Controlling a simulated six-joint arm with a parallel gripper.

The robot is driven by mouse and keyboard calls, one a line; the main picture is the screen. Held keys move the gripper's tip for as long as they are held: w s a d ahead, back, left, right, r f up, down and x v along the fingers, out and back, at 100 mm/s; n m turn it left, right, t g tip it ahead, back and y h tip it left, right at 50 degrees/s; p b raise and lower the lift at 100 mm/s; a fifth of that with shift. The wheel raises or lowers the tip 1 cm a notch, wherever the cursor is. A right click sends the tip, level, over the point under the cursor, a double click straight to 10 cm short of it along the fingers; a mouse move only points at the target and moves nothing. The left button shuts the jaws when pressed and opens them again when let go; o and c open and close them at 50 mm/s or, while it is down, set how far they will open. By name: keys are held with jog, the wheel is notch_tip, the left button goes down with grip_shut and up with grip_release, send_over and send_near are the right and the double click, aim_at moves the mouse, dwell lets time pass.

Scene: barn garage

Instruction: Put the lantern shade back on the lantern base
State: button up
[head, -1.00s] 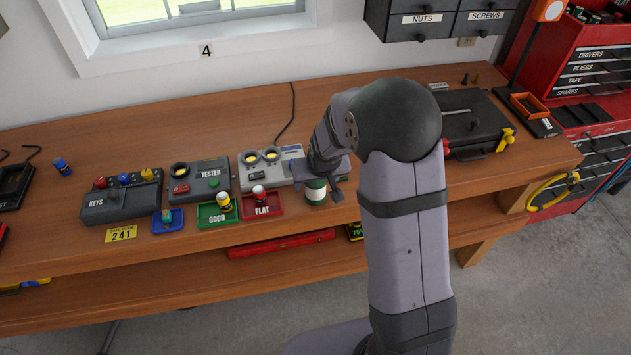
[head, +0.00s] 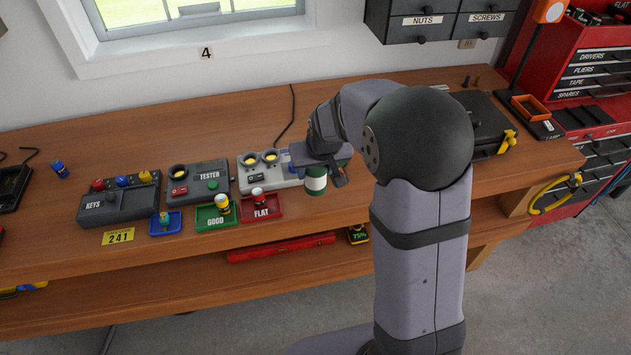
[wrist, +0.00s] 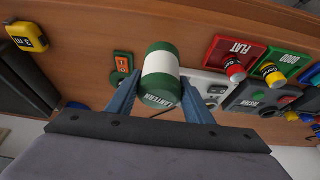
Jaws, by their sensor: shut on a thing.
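A green cylinder with a white band (head: 316,183), lettered "LANTERN", looks like the lantern shade. My gripper (head: 322,172) is shut on it near the front edge of the bench. In the wrist view the shade (wrist: 159,65) sits between the two blue-grey fingers of my gripper (wrist: 160,92). A flat green piece with an orange label (wrist: 122,65) lies on the bench beside the shade in the wrist view; I cannot tell for sure whether it is the lantern base. In the head view my arm hides that part of the bench.
A red FLAT tray (head: 266,207) and a green GOOD tray (head: 216,216) hold batteries, left of my gripper. The tester (head: 201,180) and a grey two-dial unit (head: 262,167) stand behind them. A black case (head: 480,120) is at the right. A yellow tape measure (wrist: 27,37) shows in the wrist view.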

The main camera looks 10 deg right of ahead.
notch_tip(320, 180, up, 5)
jog(key=shift+f+b, duration=0.2)
jog(key=shift+b, duration=0.3)
jog(key=shift+w+d+r, duration=0.1)
jog(key=shift+w+r, duration=0.1)
jog(key=shift+w, duration=0.05)
jog(key=shift+w+d+p, duration=0.15)
jog(key=shift+w+p, duration=0.2)
jog(key=shift+p, duration=0.05)
jog(key=w+d+p, duration=0.2)
jog(key=w, duration=0.1)
jog(key=w+d+p, duration=0.2)
jog(key=w, duration=0.2)
jog(key=w+d+f+p, duration=0.1)
jog(key=w+d+p, duration=0.1)
jog(key=w+d, duration=0.1)
jog(key=shift+w+f, duration=0.1)
jog(key=shift+w, duration=0.5)
jog(key=shift+w+d+f, duration=0.35)
jog(key=shift+w+d, duration=0.15)
jog(key=shift+w, duration=0.1)
jog(key=shift+f, duration=0.1)
jog(key=shift+f+b, duration=1.7)
jog(key=shift+f, duration=1.1)
